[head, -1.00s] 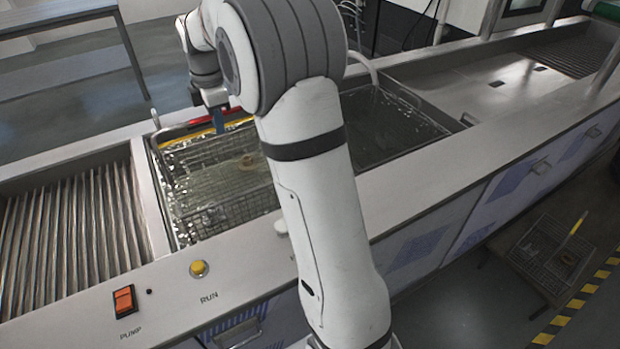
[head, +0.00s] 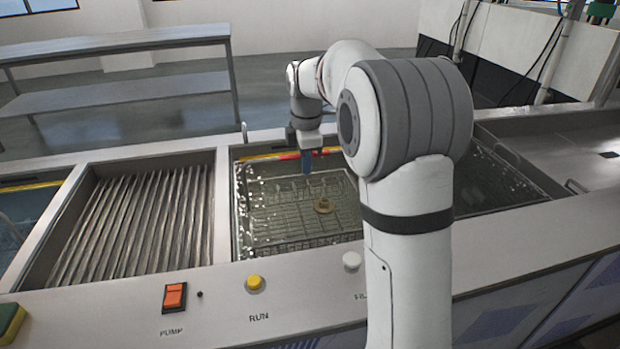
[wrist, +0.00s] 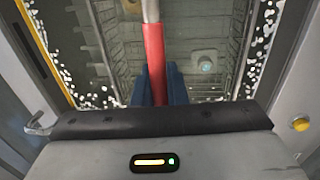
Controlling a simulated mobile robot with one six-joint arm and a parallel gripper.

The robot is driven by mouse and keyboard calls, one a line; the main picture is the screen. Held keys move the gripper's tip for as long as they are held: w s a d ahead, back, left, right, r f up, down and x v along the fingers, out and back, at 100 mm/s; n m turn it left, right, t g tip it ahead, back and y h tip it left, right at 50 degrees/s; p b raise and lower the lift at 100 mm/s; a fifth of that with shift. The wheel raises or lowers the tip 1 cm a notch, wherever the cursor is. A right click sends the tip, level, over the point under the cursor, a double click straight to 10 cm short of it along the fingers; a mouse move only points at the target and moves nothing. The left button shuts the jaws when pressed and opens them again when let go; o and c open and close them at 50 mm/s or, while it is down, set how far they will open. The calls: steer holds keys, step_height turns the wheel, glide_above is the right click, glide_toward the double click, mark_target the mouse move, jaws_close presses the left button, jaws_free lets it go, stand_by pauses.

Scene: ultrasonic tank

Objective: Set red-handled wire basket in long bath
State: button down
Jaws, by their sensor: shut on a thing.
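The wire basket (head: 275,224) is inside the water-filled bath (head: 238,215), low between its walls and apparently in the water. My gripper (head: 307,165) is over the basket's far side. In the wrist view my gripper's blue fingers (wrist: 160,82) are shut on the red handle (wrist: 154,55). The basket's wire mesh (wrist: 90,50) shows beyond them. My arm hides the middle of the tank area, so I cannot tell how far this bath extends. Whether the basket touches the floor is unclear.
A ribbed drain bay (head: 140,225) lies left of the bath, with another tank (head: 20,215) farther left. The front ledge carries an orange PUMP switch (head: 174,297), a yellow RUN button (head: 254,282) and a white knob (head: 351,261). Water also shows right of my arm (head: 490,180).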

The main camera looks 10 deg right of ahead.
steer(key=shift+f+b, duration=0.3)
steer(key=shift+f, duration=1.65)
steer(key=c, duration=1.5)
jaws_free()
steer(key=shift+o, duration=0.2)
step_height(320, 180, up, 12)
steer(key=s+p, duration=0.1)
steer(key=p, duration=0.1)
steer(key=shift+s, duration=0.15)
